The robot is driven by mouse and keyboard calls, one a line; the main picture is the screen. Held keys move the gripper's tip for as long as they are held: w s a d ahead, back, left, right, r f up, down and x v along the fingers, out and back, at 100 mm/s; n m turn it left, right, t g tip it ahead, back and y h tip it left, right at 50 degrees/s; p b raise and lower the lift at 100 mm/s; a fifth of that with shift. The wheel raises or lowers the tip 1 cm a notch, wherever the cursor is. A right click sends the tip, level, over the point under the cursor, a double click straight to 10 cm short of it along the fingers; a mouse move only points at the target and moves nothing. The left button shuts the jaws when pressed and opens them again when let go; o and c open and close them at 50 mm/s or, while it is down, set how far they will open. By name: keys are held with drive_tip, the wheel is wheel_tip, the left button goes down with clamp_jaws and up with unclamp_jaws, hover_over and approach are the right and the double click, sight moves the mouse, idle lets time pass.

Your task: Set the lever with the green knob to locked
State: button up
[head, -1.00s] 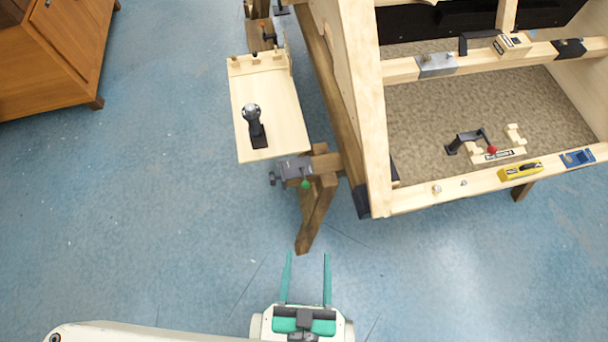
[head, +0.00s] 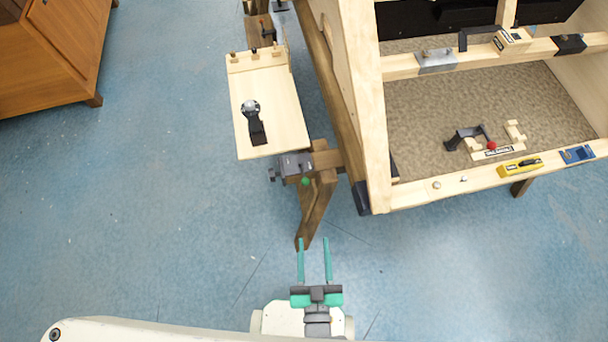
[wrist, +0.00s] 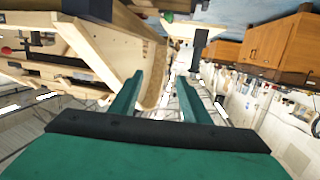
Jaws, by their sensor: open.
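The green knob (head: 305,181) sits at the lower right of a dark grey lever mount (head: 290,165) on the wooden frame's left leg, below the small wooden shelf. In the wrist view a small green knob (wrist: 168,17) shows near the top, beyond the fingertips. My gripper (head: 313,242) is open and empty, its two teal fingers apart and pointing up the picture towards the knob, with a gap left between them. The fingers (wrist: 155,82) also show in the wrist view with nothing between them. The lever's arm is too small to make out.
A second lever with a red knob (head: 491,145) is inside the frame at right. A wooden shelf (head: 285,112) with a dark ball-topped handle (head: 254,120) is above the green knob. A wooden cabinet (head: 45,50) stands at upper left. The blue floor at left is clear.

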drive_tip(key=w+f+y, duration=0.2)
drive_tip(key=w+f, duration=0.8)
drive_tip(key=t+y, duration=0.1)
approach(304, 176)
drive_tip(key=x, duration=1)
drive_tip(key=shift+w+f, duration=0.1)
drive_tip(key=shift+f, duration=0.1)
clamp_jaws()
